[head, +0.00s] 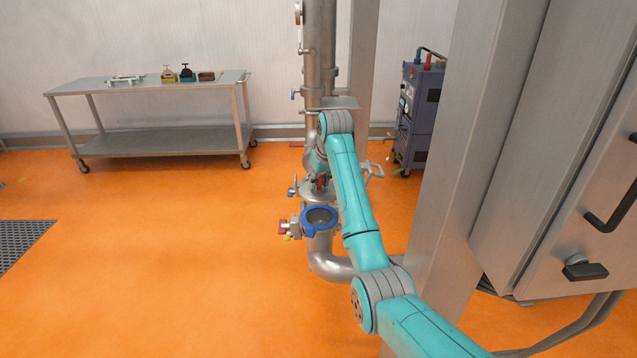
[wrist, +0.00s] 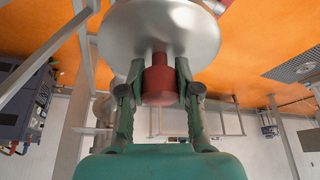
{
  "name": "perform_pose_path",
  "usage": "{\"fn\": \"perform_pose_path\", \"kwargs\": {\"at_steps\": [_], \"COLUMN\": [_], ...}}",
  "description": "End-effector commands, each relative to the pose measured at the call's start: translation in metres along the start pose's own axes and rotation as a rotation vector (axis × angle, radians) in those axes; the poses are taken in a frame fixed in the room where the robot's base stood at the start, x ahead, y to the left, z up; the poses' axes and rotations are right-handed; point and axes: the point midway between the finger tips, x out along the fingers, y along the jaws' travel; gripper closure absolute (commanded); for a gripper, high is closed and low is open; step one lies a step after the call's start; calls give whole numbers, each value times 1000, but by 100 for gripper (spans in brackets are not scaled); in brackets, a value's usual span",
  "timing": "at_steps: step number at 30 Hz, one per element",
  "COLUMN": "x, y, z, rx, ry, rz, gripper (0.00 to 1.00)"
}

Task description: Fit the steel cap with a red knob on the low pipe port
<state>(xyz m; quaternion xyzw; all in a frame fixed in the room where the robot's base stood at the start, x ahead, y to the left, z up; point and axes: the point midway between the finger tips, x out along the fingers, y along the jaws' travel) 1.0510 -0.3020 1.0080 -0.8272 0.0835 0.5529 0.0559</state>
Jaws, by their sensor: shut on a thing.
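The steel cap (wrist: 160,35) fills the top of the wrist view as a round pale disc. Its red knob (wrist: 160,85) points toward my palm, between the fingers. My gripper (wrist: 158,75) is shut on the knob. In the head view the cap (head: 313,196) shows partly, just above and behind the low pipe port, with my gripper (head: 320,179) above it and partly hidden by my arm. The low pipe port (head: 320,216) faces up, open, with a blue ring (head: 306,229) around its mouth. The cap looks apart from the port.
A vertical steel pipe (head: 320,60) with small valves rises behind the port. A red-ended fitting (head: 284,228) sticks out left of the blue ring. A steel column (head: 480,110) and cabinet (head: 560,180) stand at right. A wheeled table (head: 150,88) is far left; the orange floor between is clear.

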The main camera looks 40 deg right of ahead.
Motion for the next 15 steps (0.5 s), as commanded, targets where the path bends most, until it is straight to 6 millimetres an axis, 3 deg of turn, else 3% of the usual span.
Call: {"fn": "perform_pose_path", "kwargs": {"at_steps": [15], "x": [30], "y": [0], "z": [12], "rx": [0], "ry": [2], "rz": [0], "gripper": [100]}}
